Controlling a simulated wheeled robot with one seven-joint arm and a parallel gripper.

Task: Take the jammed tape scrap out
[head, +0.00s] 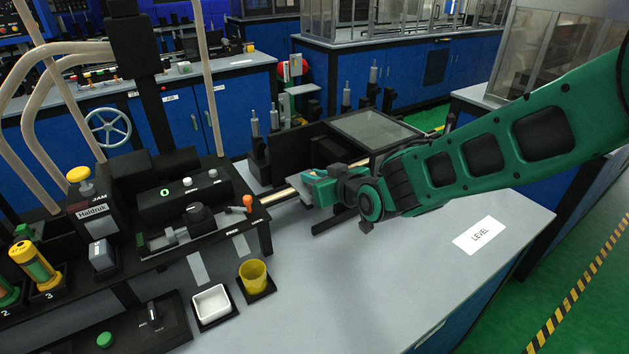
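My green arm reaches in from the right. My gripper (305,188) is at the left end of the arm, beside the dark machine on the bench. Its fingers are too small and partly hidden, so I cannot tell whether it is open or shut. I cannot make out a separate jammed scrap; the gripper and wrist cover part of that area. A black box marked JAM (92,212) with a yellow knob stands at the left.
A yellow cup (254,275) and a white square dish (212,304) stand at the bench front. A black control unit (183,191) has an orange-tipped lever (248,202). A dark box with a glass top (375,130) stands behind the gripper.

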